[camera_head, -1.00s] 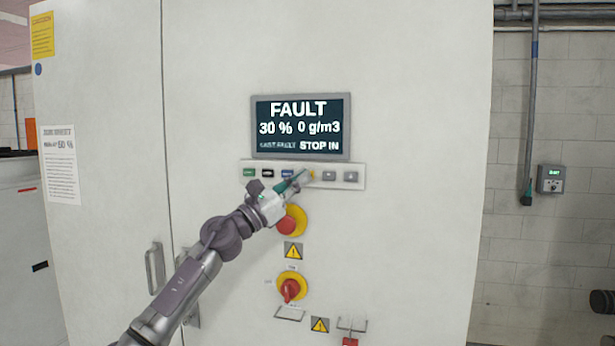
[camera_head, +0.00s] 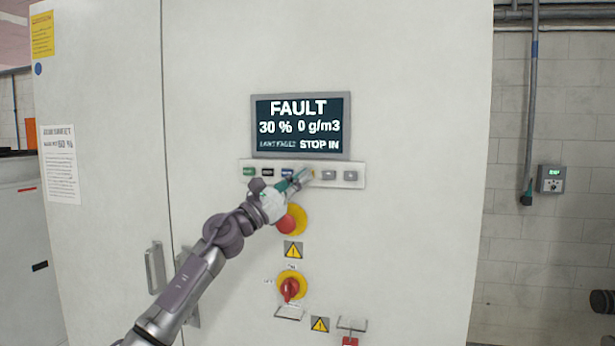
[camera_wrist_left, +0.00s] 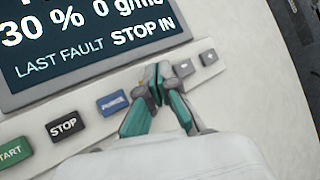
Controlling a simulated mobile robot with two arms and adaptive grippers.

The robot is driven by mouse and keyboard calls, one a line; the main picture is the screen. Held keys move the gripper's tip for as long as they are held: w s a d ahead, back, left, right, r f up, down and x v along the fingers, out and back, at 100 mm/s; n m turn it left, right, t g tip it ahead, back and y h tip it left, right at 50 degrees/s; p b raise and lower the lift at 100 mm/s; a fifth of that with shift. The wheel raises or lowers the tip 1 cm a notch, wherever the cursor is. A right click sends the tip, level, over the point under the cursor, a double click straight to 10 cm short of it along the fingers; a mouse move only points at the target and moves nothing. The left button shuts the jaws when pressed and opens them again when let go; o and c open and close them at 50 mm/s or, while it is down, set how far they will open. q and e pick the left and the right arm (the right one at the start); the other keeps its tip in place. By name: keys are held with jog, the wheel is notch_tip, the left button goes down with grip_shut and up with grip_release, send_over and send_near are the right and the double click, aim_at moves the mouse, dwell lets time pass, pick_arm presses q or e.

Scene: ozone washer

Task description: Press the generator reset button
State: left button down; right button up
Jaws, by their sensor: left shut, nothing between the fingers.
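A row of buttons sits on a pale strip (camera_head: 357,164) below the display on the white cabinet. The wrist view shows a green START button (camera_wrist_left: 11,152), a black STOP button (camera_wrist_left: 67,125), a blue PURGE button (camera_wrist_left: 112,103) and two grey buttons (camera_wrist_left: 183,68). A yellow button (camera_head: 313,173) lies between the blue and grey ones, mostly hidden behind my fingertips. Its label cannot be read. My left gripper (camera_head: 306,175) is shut and empty, with its tips (camera_wrist_left: 157,84) at the yellow button. Whether they touch it cannot be told. My right gripper is not in view.
The display (camera_head: 300,127) reads FAULT, 30 %, 0 g/m3, STOP IN. A red emergency stop (camera_head: 286,223) on yellow sits just below my gripper. A red rotary switch (camera_head: 290,289) is lower. A cabinet handle (camera_head: 155,268) stands out at left.

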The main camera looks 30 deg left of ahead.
pick_arm(q)
jog(key=shift+w+a, duration=0.1)
jog(key=shift+w, duration=0.25)
dwell(0.7)
jog(key=shift+s, duration=0.1)
jog(key=shift+s+d, duration=0.2)
jog(key=shift+s, duration=0.45)
jog(key=shift+s, duration=0.1)
jog(key=shift+s+d, duration=0.2)
jog(key=shift+s, duration=0.6)
jog(key=shift+s+d, duration=0.2)
jog(key=shift+s, duration=0.55)
jog(key=shift+s+d, duration=0.2)
jog(key=shift+s, duration=0.6)
